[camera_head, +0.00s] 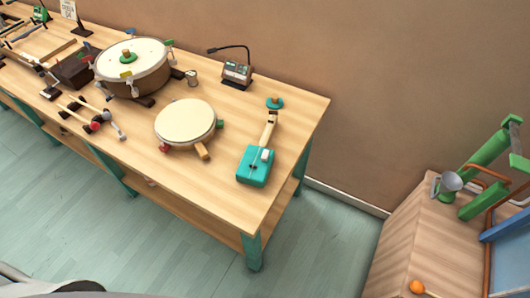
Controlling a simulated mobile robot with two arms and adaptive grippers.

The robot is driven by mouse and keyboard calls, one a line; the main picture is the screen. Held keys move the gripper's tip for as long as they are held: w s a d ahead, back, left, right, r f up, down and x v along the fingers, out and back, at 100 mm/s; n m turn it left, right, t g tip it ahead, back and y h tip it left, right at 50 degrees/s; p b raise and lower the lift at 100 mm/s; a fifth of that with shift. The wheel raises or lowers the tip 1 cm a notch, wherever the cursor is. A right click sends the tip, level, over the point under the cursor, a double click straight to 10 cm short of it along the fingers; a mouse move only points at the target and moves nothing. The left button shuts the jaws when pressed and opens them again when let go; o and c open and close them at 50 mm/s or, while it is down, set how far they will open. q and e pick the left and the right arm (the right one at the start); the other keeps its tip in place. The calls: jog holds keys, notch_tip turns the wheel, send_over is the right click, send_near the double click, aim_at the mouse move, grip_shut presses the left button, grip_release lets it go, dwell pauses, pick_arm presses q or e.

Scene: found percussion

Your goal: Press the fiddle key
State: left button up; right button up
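A teal box-like instrument, which looks like the fiddle (255,170), lies at the right end of the long wooden table. A wooden neck (269,128) runs from it toward the back, with a round teal piece (274,103) near its far end. A small white block, possibly the key (265,156), sits on top of the teal body. Whether it is up or pressed is too small to tell. Neither of my grippers is in view, and nothing touches the teal instrument.
The long table (235,205) also bears a cream-topped drum (185,122), a large brown drum (132,68), a device with a bent microphone (237,70) and several mallets (93,126). A second wooden surface (420,250) with green-framed parts stands at right. Open floor (335,240) lies between them.

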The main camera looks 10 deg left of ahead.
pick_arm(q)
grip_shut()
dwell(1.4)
